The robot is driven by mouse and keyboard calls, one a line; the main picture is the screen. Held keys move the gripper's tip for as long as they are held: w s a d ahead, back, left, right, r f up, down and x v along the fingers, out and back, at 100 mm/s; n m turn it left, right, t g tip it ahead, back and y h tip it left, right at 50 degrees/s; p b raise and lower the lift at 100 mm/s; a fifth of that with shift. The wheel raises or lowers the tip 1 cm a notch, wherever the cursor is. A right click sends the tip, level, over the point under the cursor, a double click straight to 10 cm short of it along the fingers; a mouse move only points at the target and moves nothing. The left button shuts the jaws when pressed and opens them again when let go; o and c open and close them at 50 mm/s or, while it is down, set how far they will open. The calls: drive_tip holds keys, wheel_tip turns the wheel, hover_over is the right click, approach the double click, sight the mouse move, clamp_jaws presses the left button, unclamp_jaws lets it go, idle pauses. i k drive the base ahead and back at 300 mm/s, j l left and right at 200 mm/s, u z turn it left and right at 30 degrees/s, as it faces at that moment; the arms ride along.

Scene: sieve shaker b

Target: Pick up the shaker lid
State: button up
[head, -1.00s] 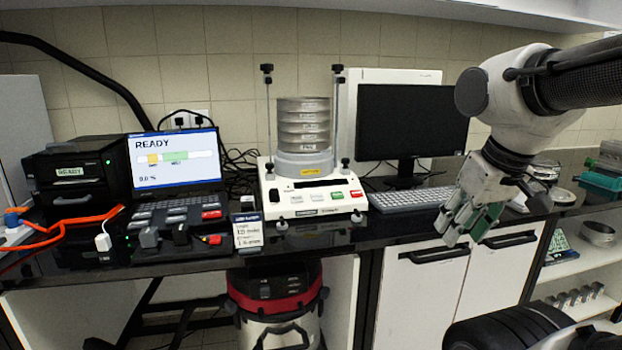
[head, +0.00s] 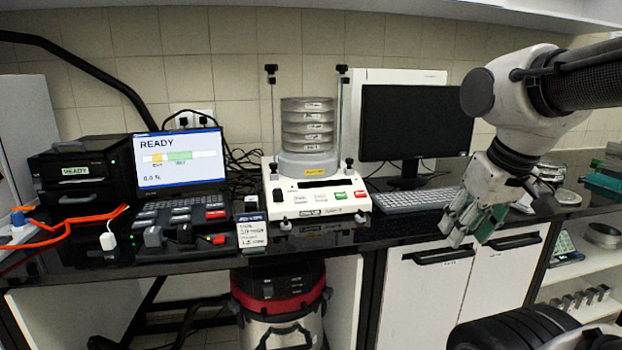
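The sieve shaker (head: 316,201) stands on the black bench, left of the monitor. A stack of several round metal sieves (head: 307,138) sits on it between two upright rods. I cannot make out a separate lid on the stack. My gripper (head: 472,238) hangs in front of the bench edge, right of the keyboard. Its green-padded fingers point down, apart, with nothing seen between them.
A laptop (head: 180,160) reading READY, a black device (head: 80,172) and orange cables are at the left. A monitor (head: 415,122) and keyboard (head: 410,200) stand right of the shaker. A red-topped vacuum (head: 278,290) is below the bench. Open shelves (head: 590,260) are at the lower right.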

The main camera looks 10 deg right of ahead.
sight(564, 196)
drive_tip(key=z, duration=1.8)
